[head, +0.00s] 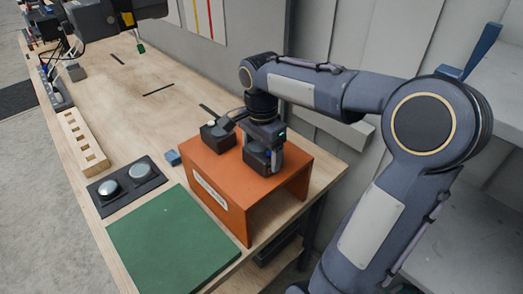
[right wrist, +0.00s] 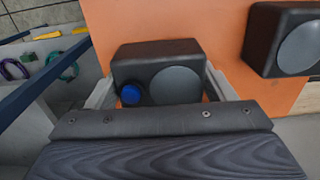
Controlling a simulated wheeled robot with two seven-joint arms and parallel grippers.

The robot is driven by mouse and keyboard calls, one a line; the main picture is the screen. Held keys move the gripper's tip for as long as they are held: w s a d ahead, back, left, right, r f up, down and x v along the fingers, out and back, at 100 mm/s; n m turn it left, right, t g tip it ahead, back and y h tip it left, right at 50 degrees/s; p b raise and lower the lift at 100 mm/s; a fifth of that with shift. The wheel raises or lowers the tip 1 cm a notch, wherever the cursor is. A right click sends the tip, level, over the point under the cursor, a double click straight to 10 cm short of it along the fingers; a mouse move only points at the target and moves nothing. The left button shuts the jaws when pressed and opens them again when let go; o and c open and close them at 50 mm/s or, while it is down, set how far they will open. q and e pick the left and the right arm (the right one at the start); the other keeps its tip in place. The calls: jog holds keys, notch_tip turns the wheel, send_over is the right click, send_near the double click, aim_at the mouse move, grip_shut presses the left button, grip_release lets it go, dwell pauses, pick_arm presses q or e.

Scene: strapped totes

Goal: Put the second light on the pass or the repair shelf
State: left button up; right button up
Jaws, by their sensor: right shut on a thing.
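A dark box-shaped light (head: 257,160) is on top of the orange shelf (head: 228,208), towards its right side. My right gripper (head: 264,143) points down and is shut on this light. In the right wrist view the light (right wrist: 160,58) shows a grey round lens and a blue button, with a finger on either side. I cannot tell whether it touches the shelf top. Another dark light (head: 217,138) stands on the shelf at the left; it also shows in the right wrist view (right wrist: 262,40). A green mat (head: 170,243) lies in front of the shelf.
A small blue block (head: 173,157) is beside the shelf. A wooden block with holes (head: 83,143) lies along the bench's left edge. The wooden bench top (head: 135,110) is mostly clear behind.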

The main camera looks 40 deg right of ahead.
aim_at(262, 150)
jog(key=shift+f, duration=0.15)
jog(key=o, duration=1.3)
notch_tip(262, 150, up, 12)
jog(key=s+a+f+n+t+y, duration=0.1)
jog(key=s+a+f+n+t, duration=0.1)
jog(key=s+a+f+n, duration=0.2)
jog(key=s+a+f+n+t+y, duration=0.1)
jog(key=s+a+f+n, duration=0.3)
jog(key=s+f+n, duration=0.1)
jog(key=s+a+f+n+t+y, duration=0.1)
jog(key=s+a+f+n+t, duration=0.1)
jog(key=s+a+f+n, duration=0.2)
jog(key=shift+s+a+f+n+t+y, duration=0.1)
jog(key=shift+s+f+n+t+y, duration=0.1)
jog(key=shift+s+f+n, duration=0.35)
jog(key=shift+s+a+f+n+t+y, duration=0.1)
jog(key=shift+s+f+n+y, duration=0.15)
jog(key=shift+s+n, duration=0.45)
